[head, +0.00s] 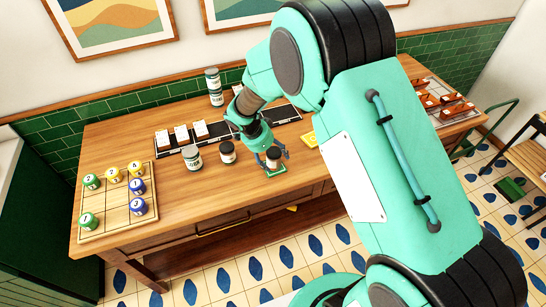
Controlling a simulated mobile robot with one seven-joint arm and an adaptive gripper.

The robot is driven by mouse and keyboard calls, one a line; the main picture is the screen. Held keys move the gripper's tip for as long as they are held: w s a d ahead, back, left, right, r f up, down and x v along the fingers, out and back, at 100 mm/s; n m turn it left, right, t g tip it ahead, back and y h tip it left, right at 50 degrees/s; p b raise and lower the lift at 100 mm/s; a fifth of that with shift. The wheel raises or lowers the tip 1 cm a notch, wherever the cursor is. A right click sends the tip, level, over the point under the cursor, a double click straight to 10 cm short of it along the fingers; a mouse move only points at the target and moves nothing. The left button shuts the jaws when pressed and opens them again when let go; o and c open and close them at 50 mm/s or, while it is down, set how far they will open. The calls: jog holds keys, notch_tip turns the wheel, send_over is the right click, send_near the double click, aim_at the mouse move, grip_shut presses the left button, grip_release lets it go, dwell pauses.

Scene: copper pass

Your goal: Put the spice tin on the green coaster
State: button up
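A small dark tin with a pale band (274,161), which looks like the spice tin, stands upright at the green coaster (276,173) near the table's front edge. It appears to rest on the coaster, though contact underneath is hidden. My gripper (273,156) is above and around the tin, with one finger on each side. The fingers look spread, with small gaps beside the tin. The arm hides part of the scene to the right of it.
A dark jar (227,152) and a pale jar (193,157) stand left of my gripper. A black rack with white cards (181,134) lies behind them. A wooden board (117,204) with several colored pieces is at left. A yellow item (309,139) lies to the right.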

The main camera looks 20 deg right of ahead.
jog(key=shift+r, duration=0.2)
dwell(0.3)
jog(key=p+v, duration=0.1)
jog(key=v, duration=1.1)
dwell(0.4)
jog(key=s+d+r+n+t+y, duration=0.1)
jog(key=s+r+n, duration=0.4)
jog(key=r, duration=0.4)
jog(key=s+r+n+t+y, duration=0.1)
jog(key=s+r+n, duration=0.1)
jog(key=s+r, duration=0.6)
jog(key=s+r+n+t+y, duration=0.1)
jog(key=s+r+n, duration=0.3)
jog(key=s, duration=0.4)
jog(key=s+r+n+t+y, duration=0.1)
jog(key=s+r+n, duration=0.3)
jog(key=s, duration=0.5)
jog(key=shift+a+r+n+t+y, duration=0.3)
jog(key=shift+a+n+t, duration=0.25)
jog(key=shift+n, duration=0.45)
